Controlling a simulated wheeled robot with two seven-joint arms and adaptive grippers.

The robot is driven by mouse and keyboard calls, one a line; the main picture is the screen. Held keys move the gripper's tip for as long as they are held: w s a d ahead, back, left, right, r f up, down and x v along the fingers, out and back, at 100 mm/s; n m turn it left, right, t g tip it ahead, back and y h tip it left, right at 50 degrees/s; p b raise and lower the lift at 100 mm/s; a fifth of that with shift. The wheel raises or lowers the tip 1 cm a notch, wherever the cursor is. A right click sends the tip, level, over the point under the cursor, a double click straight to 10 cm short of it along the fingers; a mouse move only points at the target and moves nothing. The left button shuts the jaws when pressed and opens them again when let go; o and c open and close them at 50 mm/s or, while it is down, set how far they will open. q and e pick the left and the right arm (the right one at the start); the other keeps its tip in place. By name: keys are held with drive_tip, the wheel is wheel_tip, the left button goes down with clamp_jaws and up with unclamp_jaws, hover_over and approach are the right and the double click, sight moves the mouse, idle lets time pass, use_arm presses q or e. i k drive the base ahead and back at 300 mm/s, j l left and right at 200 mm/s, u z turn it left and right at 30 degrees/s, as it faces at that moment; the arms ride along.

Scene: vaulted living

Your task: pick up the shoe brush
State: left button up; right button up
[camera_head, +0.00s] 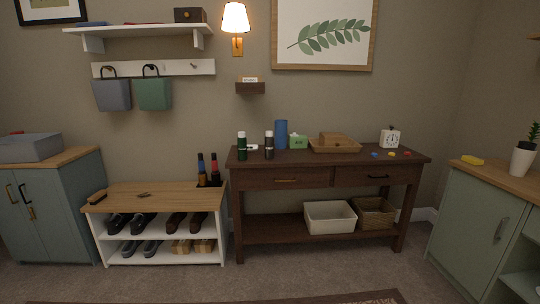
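A small dark brown block (97,197), which looks like the shoe brush, lies at the left end of the wooden top of the shoe bench (180,192). Its bristles cannot be made out at this size. A smaller dark item (144,195) lies to its right on the same top; I cannot tell what it is. Neither of my grippers shows in the head view.
A dark console table (290,178) stands right of the bench, with bottles, a blue cylinder (281,134), a tray and a clock (390,138) on it. Cabinets stand left (60,210) and right (470,225). Carpet in front is mostly clear, with a rug edge (370,297).

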sight(96, 198)
drive_tip(key=i+j, duration=0.2)
drive_tip(key=i, duration=0.3)
drive_tip(key=i+j, duration=0.2)
drive_tip(key=i, duration=0.3)
drive_tip(key=u, duration=1.4)
